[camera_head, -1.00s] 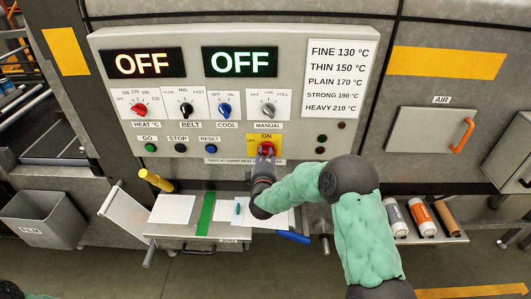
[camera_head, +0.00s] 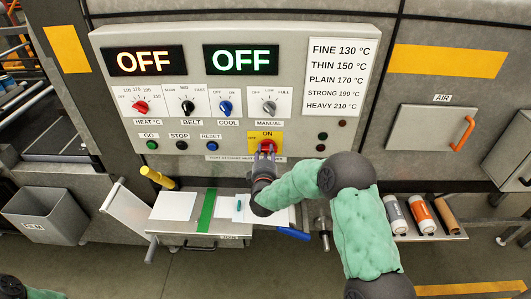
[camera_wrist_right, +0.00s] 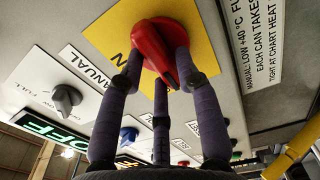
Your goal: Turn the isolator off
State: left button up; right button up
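The isolator is a red rotary handle (camera_head: 267,146) on a yellow plate (camera_head: 279,138) at the lower right of the control panel. ON is printed above it and OFF to its left. My right gripper (camera_head: 266,155) reaches it from below. In the right wrist view the red handle (camera_wrist_right: 160,42) sits between the fingers of my right gripper (camera_wrist_right: 160,68), with fingertips against its two sides. The fingers hide part of the handle, so its exact angle is hard to tell. My left gripper is not in view; only a bit of my left arm shows at the bottom left.
Heat (camera_head: 141,107), belt (camera_head: 187,107), cool (camera_head: 225,107) and manual (camera_head: 269,107) knobs sit above the isolator. Both displays (camera_head: 240,60) read OFF. A shelf (camera_head: 172,228) with papers juts out below the panel. An AIR door (camera_head: 430,140) is at the right.

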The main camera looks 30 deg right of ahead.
jog(key=shift+o, duration=0.5)
jog(key=shift+s+a, duration=0.1)
jog(key=v, duration=1.1)
jog(key=shift+s+a, duration=0.25)
jog(key=shift+s, duration=0.1)
jog(key=shift+f, duration=0.1)
jog(key=s+a+f+m+g+y+b, duration=0.1)
jog(key=a+f+m+g+y+b, duration=0.2)
jog(key=f, duration=0.6)
jog(key=s+a+f+m+g+y, duration=0.1)
jog(key=s+a+f+y, duration=0.3)
jog(key=f, duration=0.6)
jog(key=w+a+f+m+g+y+b, duration=0.1)
jog(key=a+f+m+g+y+b, duration=0.1)
jog(key=a+f, duration=0.5)
jog(key=s+a+f+m+g+y+b, duration=0.2)
jog(key=s+a+f+m+g, duration=0.2)
jog(key=s+f, duration=0.5)
jog(key=s+a+f+m+g+y+b, duration=0.2)
jog(key=s+a+f+m+g, duration=0.1)
jog(key=s+f, duration=0.6)
jog(key=shift+s+a+m+g, duration=0.4)
jog(key=shift+s+m+g, duration=0.3)
jog(key=shift+s+g, duration=0.4)
